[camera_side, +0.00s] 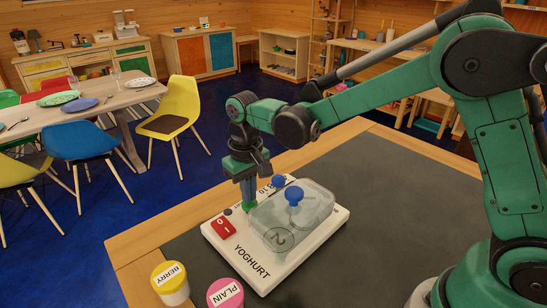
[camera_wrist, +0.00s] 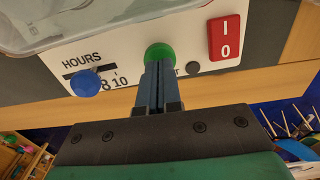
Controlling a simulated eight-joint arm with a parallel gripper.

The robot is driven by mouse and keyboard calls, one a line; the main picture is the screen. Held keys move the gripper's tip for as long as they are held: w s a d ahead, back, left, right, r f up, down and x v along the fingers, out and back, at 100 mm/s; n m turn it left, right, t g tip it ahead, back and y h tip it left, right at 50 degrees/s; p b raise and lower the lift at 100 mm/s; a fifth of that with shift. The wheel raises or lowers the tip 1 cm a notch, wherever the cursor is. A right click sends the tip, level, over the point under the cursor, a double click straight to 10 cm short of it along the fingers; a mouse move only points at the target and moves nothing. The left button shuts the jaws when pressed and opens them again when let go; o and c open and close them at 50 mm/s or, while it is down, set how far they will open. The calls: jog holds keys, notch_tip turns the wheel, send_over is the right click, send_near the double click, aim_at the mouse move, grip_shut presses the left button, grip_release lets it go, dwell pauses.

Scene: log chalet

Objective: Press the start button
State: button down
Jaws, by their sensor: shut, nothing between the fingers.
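The yoghurt maker (camera_side: 265,262) is a white box on the dark table mat, marked YOGHURT. Its green start button (camera_wrist: 158,51) shows in the wrist view, straight past my fingertips, and as a green patch in the side view (camera_side: 250,208). My gripper (camera_wrist: 157,68) is shut and empty, pointing down at the button. The fingertips overlap the button's near edge in the wrist view; I cannot tell whether they touch it. In the side view my gripper (camera_side: 247,198) stands over the button. The label beside the button is mostly hidden by the fingers.
Beside the button are a red I/0 switch (camera_wrist: 224,38), a small dark round lamp (camera_wrist: 193,68) and a blue HOURS slider knob (camera_wrist: 85,83). A clear lid (camera_side: 300,220) with a blue knob tops the maker. BERRY (camera_side: 170,283) and PLAIN (camera_side: 225,294) jars stand in front.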

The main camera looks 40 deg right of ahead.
jog(key=shift+f, duration=0.9)
jog(key=shift+r, duration=1)
jog(key=shift+r, duration=2.5)
